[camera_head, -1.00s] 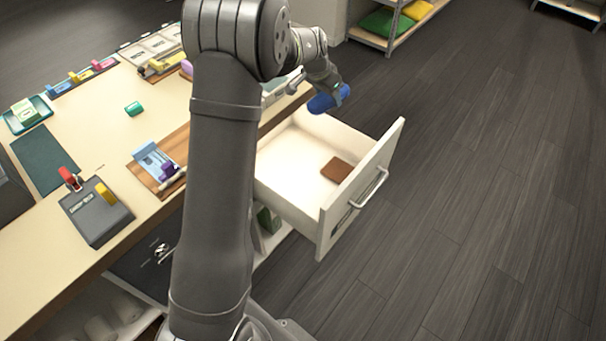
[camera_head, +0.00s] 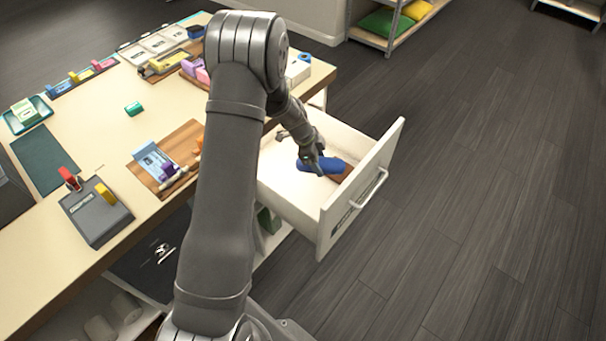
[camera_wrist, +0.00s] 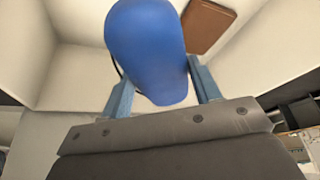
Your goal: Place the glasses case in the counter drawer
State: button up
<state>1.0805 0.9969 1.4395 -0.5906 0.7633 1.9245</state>
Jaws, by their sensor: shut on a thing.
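The blue glasses case (camera_head: 333,167) is a rounded, elongated shape, now over the interior of the open counter drawer (camera_head: 285,190). My gripper (camera_head: 318,166) is shut on it. In the wrist view the glasses case (camera_wrist: 147,50) sits between the two blue-grey fingers of my gripper (camera_wrist: 162,92). The drawer's pale floor and walls (camera_wrist: 75,75) show around it. I cannot tell whether the case touches the drawer floor.
A brown wallet-like item (camera_wrist: 207,25) lies in the drawer, partly hidden by the case in the head view. The drawer front (camera_head: 360,190) has a metal handle. The counter top (camera_head: 100,140) holds several small items and trays. Dark floor lies clear to the right.

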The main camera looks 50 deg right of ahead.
aim_at(323, 194)
jog(key=m, duration=0.2)
jog(key=s+m+y, duration=0.1)
jog(key=m, duration=0.1)
jog(key=f+m+y, duration=0.1)
jog(key=m, duration=0.1)
jog(key=shift+s+a+g, duration=0.3)
jog(key=shift+g, duration=0.1)
jog(key=shift+f+y, duration=0.2)
jog(key=shift+y, duration=0.1)
jog(key=shift+m, duration=0.3)
jog(key=shift+f, duration=4.8)
jog(key=shift+f, duration=0.1)
jog(key=o, duration=1.1)
